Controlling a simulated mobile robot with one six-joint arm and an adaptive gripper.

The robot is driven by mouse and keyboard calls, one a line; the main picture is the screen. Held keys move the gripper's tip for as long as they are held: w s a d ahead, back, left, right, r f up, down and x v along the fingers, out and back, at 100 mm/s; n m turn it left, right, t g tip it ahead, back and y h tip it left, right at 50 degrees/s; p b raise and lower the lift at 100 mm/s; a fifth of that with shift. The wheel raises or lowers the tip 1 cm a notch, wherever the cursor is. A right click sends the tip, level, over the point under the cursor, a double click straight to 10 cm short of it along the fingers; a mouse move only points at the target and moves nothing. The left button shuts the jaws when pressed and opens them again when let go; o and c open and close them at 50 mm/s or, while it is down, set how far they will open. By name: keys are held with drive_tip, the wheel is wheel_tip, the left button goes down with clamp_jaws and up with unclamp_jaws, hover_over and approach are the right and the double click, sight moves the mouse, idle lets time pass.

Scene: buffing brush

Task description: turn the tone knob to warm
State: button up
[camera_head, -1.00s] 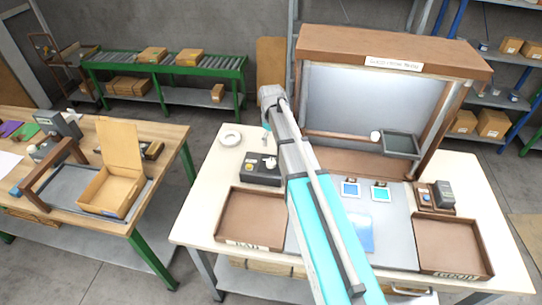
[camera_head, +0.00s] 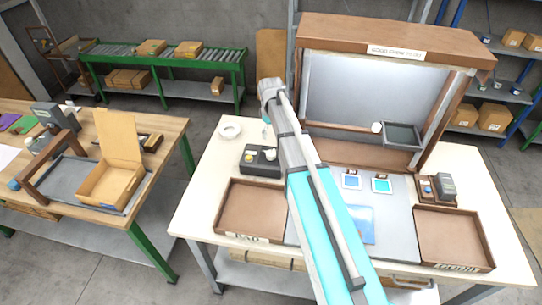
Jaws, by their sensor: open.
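A black control box (camera_head: 261,164) sits on the left part of the white table. It has a pale knob (camera_head: 270,155) at its right and a small yellow button (camera_head: 248,157) at its left. I cannot read the knob's setting or any marks. My arm reaches up from the bottom and bends down at its far end. My gripper (camera_head: 266,132) hangs just behind and above the box, partly hidden by my arm; its jaws are open and too small to see clearly. It appears apart from the knob, though the depth is hard to judge.
A wooden-framed booth (camera_head: 398,40) stands at the back of the table. Brown trays stand at the front left (camera_head: 225,205) and front right (camera_head: 485,240). A white ring (camera_head: 230,131) lies behind the box. A small device (camera_head: 436,188) is at the right.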

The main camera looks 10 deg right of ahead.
sight(271, 153)
drive_tip(key=shift+f+b, duration=5.6)
drive_tip(key=shift+f, duration=0.35)
drive_tip(key=c, duration=1.1)
